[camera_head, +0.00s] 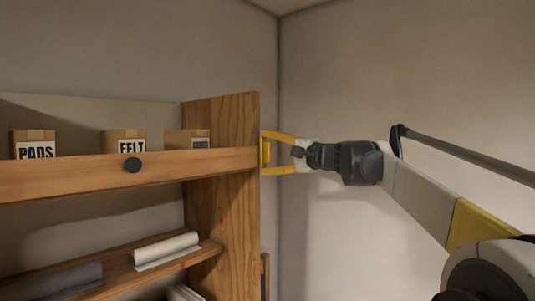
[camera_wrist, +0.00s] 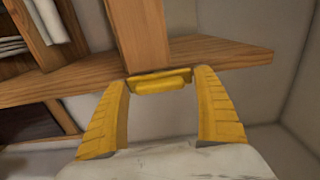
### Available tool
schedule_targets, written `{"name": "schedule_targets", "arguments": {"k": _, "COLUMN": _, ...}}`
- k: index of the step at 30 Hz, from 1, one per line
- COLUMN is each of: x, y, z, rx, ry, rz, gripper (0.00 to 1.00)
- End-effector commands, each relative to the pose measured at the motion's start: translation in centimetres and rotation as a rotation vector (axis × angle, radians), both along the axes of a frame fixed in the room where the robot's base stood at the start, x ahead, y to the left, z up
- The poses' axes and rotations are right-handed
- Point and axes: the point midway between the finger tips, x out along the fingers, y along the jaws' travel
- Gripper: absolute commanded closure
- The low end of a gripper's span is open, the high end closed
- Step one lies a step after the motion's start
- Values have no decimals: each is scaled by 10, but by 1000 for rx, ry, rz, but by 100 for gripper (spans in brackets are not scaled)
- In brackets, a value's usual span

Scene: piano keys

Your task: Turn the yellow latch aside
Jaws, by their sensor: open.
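The yellow latch (camera_head: 266,153) is a small block at the right side of the wooden shelf, by the end of the front bar. In the wrist view the latch (camera_wrist: 160,82) lies crosswise against the wood, between my fingertips. My gripper (camera_head: 270,152) reaches it from the right with its yellow fingers open, one above and one below in the head view. In the wrist view my gripper (camera_wrist: 161,90) has a finger on each side of the latch, with small gaps visible. I cannot tell whether either finger touches it.
A wooden front bar (camera_head: 60,175) with a black knob (camera_head: 133,165) crosses the upper shelf. Behind it stand boxes marked PADS (camera_head: 34,145) and FELT (camera_head: 125,142). A pale roll (camera_head: 167,249) lies on the lower shelf. The wall corner is close at right.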

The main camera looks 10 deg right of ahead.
Motion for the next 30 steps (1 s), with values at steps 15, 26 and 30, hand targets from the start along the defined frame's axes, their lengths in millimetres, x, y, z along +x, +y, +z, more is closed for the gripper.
{"name": "schedule_targets", "arguments": {"k": 15, "x": -72, "y": -54, "z": -1, "rx": -1, "ry": 1, "rz": -3, "gripper": 21}}
{"name": "schedule_targets", "arguments": {"k": 26, "x": -95, "y": -70, "z": 0, "rx": -1, "ry": 1, "rz": 0, "gripper": 21}}
{"name": "schedule_targets", "arguments": {"k": 30, "x": -95, "y": -70, "z": 0, "rx": -1, "ry": 1, "rz": 0, "gripper": 21}}
